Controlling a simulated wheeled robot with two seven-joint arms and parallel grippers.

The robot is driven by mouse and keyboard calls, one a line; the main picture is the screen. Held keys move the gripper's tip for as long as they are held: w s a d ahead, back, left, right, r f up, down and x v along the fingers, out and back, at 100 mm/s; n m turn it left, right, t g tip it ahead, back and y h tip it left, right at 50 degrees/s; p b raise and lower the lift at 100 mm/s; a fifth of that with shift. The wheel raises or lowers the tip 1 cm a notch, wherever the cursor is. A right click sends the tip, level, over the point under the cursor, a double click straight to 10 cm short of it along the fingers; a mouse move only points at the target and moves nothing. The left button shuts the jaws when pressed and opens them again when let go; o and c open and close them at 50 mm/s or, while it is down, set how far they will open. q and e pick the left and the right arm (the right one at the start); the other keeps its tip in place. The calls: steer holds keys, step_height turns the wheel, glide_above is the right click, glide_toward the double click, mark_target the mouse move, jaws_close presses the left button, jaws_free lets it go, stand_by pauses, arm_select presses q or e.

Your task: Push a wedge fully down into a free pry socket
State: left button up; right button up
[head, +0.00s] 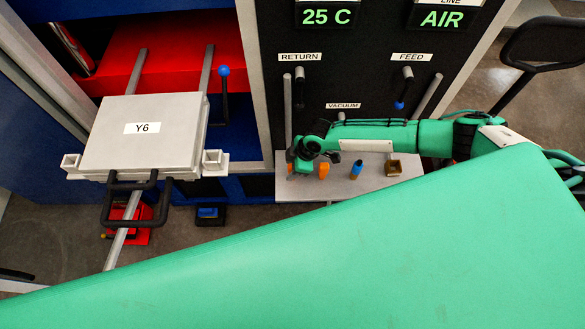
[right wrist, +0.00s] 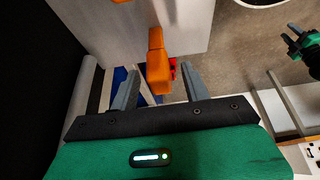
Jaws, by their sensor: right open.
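My right gripper (head: 305,166) is at the left end of a small grey shelf. In the right wrist view its two fingers (right wrist: 160,92) are apart, with an orange wedge (right wrist: 159,75) between them. In the head view orange (head: 323,171) shows on both sides of the gripper. I cannot tell whether this is one wedge or two. A tray marked Y6 has a square white socket at its left corner (head: 70,161) and another at its right corner (head: 214,157). Both look empty. A green and black part (right wrist: 303,45) in the wrist view may be my left gripper.
The shelf (head: 425,178) also holds a blue-topped peg (head: 356,170) and a small brown open box (head: 394,167). The Y6 tray (head: 180,109) rests on rails before a red interior, with black handles (head: 137,200) in front. A console panel (head: 345,80) with levers rises behind the shelf.

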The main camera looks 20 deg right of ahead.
steer(key=shift+a+f, duration=0.15)
steer(key=shift+f, duration=0.45)
steer(key=shift+c, duration=0.2)
jaws_close()
